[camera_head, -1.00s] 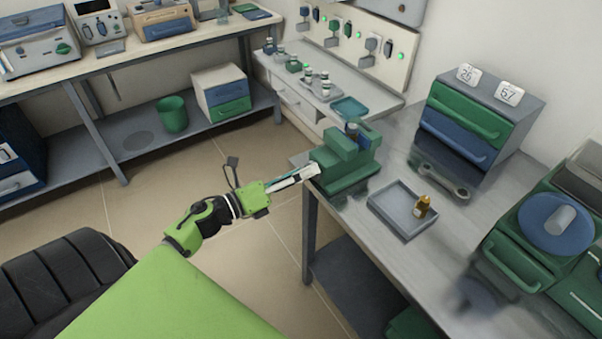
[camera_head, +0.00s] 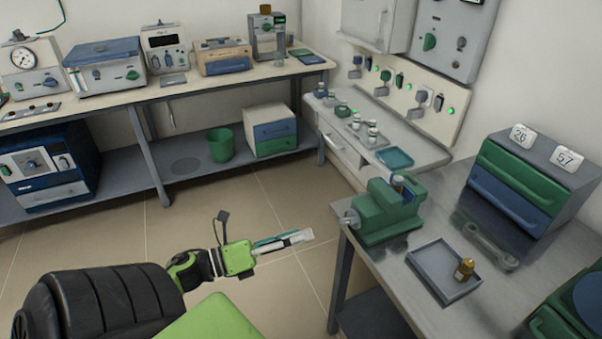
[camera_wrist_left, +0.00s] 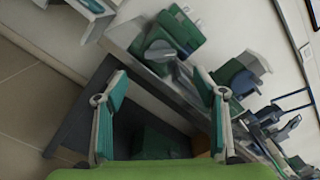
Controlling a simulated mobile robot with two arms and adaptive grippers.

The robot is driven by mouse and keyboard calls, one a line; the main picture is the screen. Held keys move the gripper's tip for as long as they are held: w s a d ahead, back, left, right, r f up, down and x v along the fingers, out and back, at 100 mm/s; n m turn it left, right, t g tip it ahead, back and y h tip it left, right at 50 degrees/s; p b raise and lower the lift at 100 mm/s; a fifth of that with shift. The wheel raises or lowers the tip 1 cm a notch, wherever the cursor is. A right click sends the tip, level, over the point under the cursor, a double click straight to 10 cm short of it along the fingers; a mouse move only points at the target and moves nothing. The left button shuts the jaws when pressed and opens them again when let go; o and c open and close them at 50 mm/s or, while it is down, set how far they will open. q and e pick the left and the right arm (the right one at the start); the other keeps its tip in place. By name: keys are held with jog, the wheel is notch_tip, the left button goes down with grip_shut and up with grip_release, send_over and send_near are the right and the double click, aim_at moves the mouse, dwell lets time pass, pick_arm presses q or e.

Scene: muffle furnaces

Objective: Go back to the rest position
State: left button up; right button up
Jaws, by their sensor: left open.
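My left gripper (camera_head: 306,238) reaches in from the lower left in the head view, over the floor and left of the workbench. It is apart from the green vise (camera_head: 386,215) at the bench's near left corner. In the left wrist view its two fingers (camera_wrist_left: 163,115) stand wide apart with nothing between them. The vise shows beyond them in that view (camera_wrist_left: 180,35). A small bottle stands in the vise's jaws in the head view. My right gripper is not in view.
On the workbench (camera_head: 407,300) lie a grey tray (camera_head: 432,277) with an amber bottle (camera_head: 464,269) and a wrench (camera_head: 490,246). A drawer box (camera_head: 520,180) stands behind. A long bench (camera_head: 130,95) with instruments runs along the back. The floor (camera_head: 250,205) between is clear.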

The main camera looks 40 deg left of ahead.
pick_arm(q)
jog(key=shift+f, duration=0.1)
dwell(0.3)
jog(key=a+f+n+g+y, duration=0.1)
jog(key=a+f+n+y, duration=0.15)
jog(key=f+n, duration=0.45)
jog(key=a+f+n+y, duration=0.2)
jog(key=f+n+y, duration=0.2)
jog(key=f, duration=0.5)
jog(key=s+d+f+n+g+y, duration=0.15)
jog(key=s+f+n, duration=0.25)
jog(key=f, duration=0.5)
jog(key=s+d+f+n+g, duration=0.1)
jog(key=s+f+n+g, duration=0.25)
jog(key=f, duration=0.55)
jog(key=s+d+f+n+g, duration=0.3)
jog(key=s+d+f, duration=0.2)
jog(key=s, duration=0.3)
jog(key=s+d+f+n+g, duration=0.3)
jog(key=s+d+f+n, duration=0.1)
jog(key=s+f, duration=0.4)
jog(key=s+d+f+n+g+h, duration=0.1)
jog(key=s+d+f+n+g, duration=0.2)
jog(key=s+d+f, duration=0.4)
jog(key=s, duration=0.2)
jog(key=shift+s+f+g+p, duration=0.2)
jog(key=shift+s+g+p, duration=0.1)
jog(key=shift+p, duration=0.1)
